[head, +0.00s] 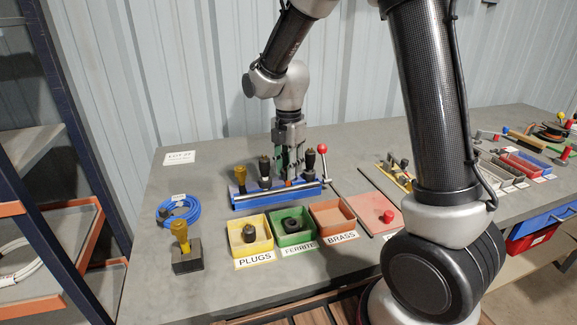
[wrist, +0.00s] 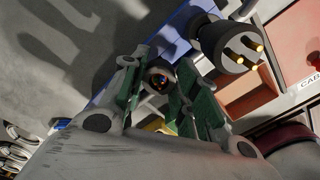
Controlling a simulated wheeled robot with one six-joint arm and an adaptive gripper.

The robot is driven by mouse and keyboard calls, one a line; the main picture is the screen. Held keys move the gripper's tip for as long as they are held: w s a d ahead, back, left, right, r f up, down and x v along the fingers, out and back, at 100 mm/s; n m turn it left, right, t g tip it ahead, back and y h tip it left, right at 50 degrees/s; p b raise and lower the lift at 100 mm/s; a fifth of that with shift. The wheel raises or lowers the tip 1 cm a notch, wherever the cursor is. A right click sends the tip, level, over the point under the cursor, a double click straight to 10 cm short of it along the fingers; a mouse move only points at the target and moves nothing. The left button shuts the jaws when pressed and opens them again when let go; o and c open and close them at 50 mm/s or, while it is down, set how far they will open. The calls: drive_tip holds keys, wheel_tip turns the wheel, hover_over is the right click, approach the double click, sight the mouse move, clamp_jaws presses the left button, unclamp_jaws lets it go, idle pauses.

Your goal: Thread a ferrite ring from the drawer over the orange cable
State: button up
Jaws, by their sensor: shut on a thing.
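My gripper (head: 290,165) points down over the blue rack (head: 248,202), between two upright black plugs. In the wrist view its green-padded fingers (wrist: 158,95) are closed on a dark round piece (wrist: 157,76) with a coppery glint inside. I cannot tell whether this is a ferrite ring or a cable end. A small orange bit (head: 288,183), possibly the orange cable, shows at the rack just below the fingers; the rest is hidden. A blue drawer (head: 548,221) is under the bench at right.
Black plugs (head: 264,168) and (head: 310,163) stand close on both sides of my gripper, with a red-knobbed lever (head: 322,149) to the right. The yellow PLUGS bin (head: 233,243) and BRASS bin (head: 347,224) are in front. A blue cable coil (head: 190,208) lies left.

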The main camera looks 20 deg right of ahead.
drive_tip(key=shift+f, duration=0.15)
idle(0.6)
drive_tip(key=shift+f, duration=0.45)
drive_tip(key=o, duration=1)
drive_tip(key=shift+o, duration=0.2)
drive_tip(key=shift+r, duration=3.55)
